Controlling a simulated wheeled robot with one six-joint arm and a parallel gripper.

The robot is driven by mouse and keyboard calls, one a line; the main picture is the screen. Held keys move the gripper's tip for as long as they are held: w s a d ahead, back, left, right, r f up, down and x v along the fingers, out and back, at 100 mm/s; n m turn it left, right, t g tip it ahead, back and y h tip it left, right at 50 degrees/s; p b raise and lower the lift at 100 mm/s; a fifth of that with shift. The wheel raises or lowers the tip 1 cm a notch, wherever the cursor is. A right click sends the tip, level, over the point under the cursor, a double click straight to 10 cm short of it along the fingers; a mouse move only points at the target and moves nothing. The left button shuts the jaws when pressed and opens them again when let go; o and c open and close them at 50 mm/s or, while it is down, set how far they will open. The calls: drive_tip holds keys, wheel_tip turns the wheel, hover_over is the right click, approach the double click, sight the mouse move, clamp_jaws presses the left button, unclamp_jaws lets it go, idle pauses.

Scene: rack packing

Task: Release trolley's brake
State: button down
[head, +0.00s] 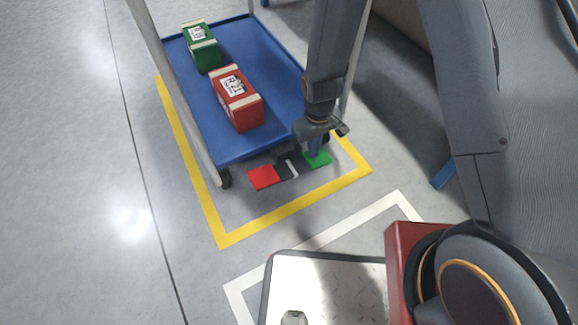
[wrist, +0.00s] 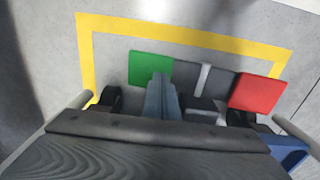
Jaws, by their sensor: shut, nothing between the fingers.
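The trolley (head: 235,150) has a blue deck and stands inside a yellow floor outline. Its brake pedal bar is low at the near edge, with a red pad (head: 263,177), a dark middle with a white stripe, and a green pad (head: 317,159). In the wrist view the green pad (wrist: 150,68) is left and the red pad (wrist: 258,93) right. My gripper (head: 314,148) is shut and empty, pointing down at the green pad. In the wrist view the fingers (wrist: 161,84) overlap the green pad's right edge. I cannot tell whether they touch it.
A green box (head: 202,50) and a red box (head: 238,105) lie on the trolley deck. Yellow tape (head: 290,211) surrounds the trolley, and a white outline (head: 360,218) lies nearer me. The floor to the left is clear.

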wheel_tip(320, 180, up, 7)
drive_tip(key=p, duration=0.6)
drive_tip(key=shift+p, duration=0.3)
idle(0.4)
